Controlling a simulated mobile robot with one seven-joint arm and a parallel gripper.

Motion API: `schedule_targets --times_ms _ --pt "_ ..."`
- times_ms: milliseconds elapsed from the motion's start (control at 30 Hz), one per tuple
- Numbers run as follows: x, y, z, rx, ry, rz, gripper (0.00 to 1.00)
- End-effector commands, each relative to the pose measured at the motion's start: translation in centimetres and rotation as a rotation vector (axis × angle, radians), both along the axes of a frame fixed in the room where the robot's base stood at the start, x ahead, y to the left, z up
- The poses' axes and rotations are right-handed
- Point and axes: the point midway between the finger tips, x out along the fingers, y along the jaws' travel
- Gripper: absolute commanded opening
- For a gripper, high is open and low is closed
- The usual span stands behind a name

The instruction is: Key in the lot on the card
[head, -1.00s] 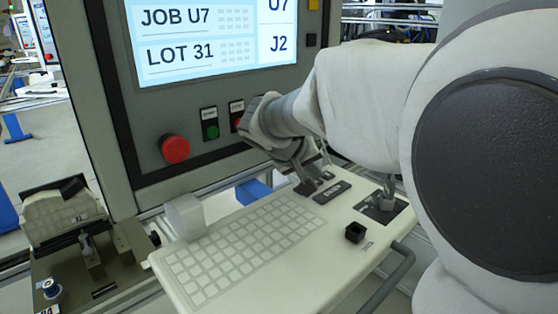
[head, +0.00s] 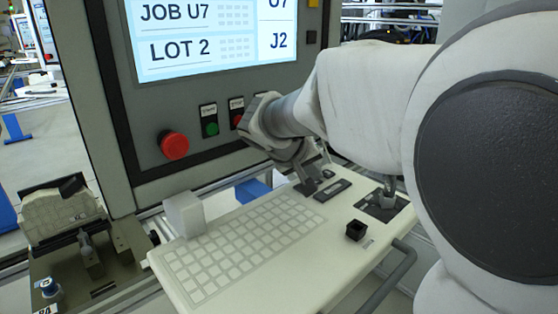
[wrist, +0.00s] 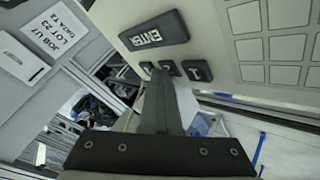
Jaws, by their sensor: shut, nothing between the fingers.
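The screen (head: 215,35) reads JOB U7, LOT 2 and J2. In the wrist view a white card (wrist: 55,28) at upper left appears to read JOB U7 and LOT 23; its last line is unclear. My gripper (head: 309,188) is shut and empty, pointing down at the far right part of the keyboard panel. In the wrist view its fingertips (wrist: 157,73) are over or on the small dark keys beside the ENTER key (wrist: 153,31). They partly hide these keys; I cannot tell whether they touch. A small dark key (wrist: 197,70) shows to their right.
The pale keyboard (head: 240,245) covers the panel's left. A red emergency button (head: 174,145) and a green button (head: 211,129) sit below the screen. A fixture (head: 65,215) stands at left.

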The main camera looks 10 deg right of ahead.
Motion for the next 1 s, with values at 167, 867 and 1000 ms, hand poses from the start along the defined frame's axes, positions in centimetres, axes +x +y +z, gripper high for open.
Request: schedule_targets --times_ms 167,867,1000 --pt "0.0 -0.1 0.6 -0.001 0.002 -0.002 0.0" --pt "0.0 0.0 2.6 0.001 0.0 -0.001 0.0" --pt "0.0 -0.1 4.1 0.0 0.0 -0.002 0.0"
